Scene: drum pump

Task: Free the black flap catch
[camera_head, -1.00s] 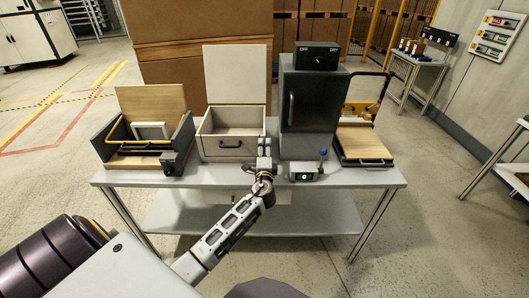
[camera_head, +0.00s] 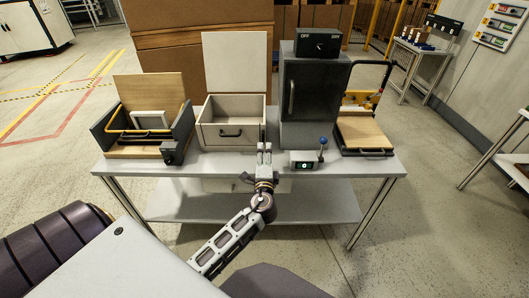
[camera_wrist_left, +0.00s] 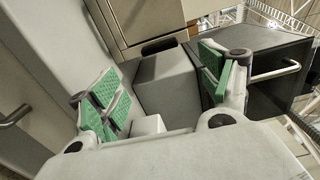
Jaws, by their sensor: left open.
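The left bin (camera_head: 183,128) has dark side walls, a raised wooden flap (camera_head: 150,91) and a yellow bar. A small black block (camera_head: 169,156) sits at its front right corner; it may be the flap catch, but I cannot tell for sure. My left gripper (camera_head: 264,148) is over the table's front edge, before the gap between the drawer unit and the dark cabinet, well right of that block. In the left wrist view its green-padded fingers (camera_wrist_left: 163,85) are spread apart, with no visible object clamped between them. My right gripper is out of view.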

